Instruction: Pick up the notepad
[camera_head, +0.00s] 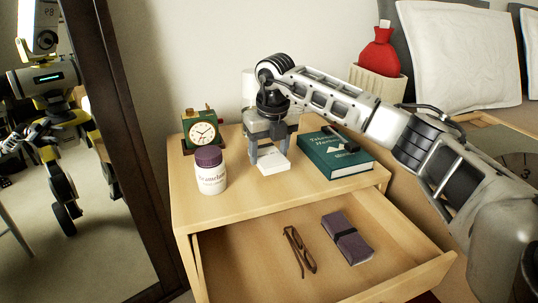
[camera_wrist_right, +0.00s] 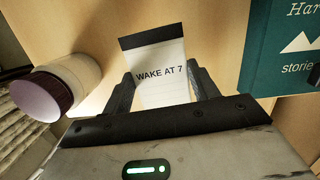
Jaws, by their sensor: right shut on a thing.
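The notepad (camera_head: 271,164) is a small white pad on or just above the top of the wooden nightstand, near its middle. In the right wrist view the notepad (camera_wrist_right: 161,75) shows a dark band at its far end and the words "WAKE AT 7". My right gripper (camera_head: 269,157) points down from above and is shut on the notepad, one finger at each side. I cannot tell whether the pad touches the wood. My left gripper is not in view.
A white jar with a purple lid (camera_head: 210,172) and a green clock (camera_head: 202,131) stand left of the notepad.

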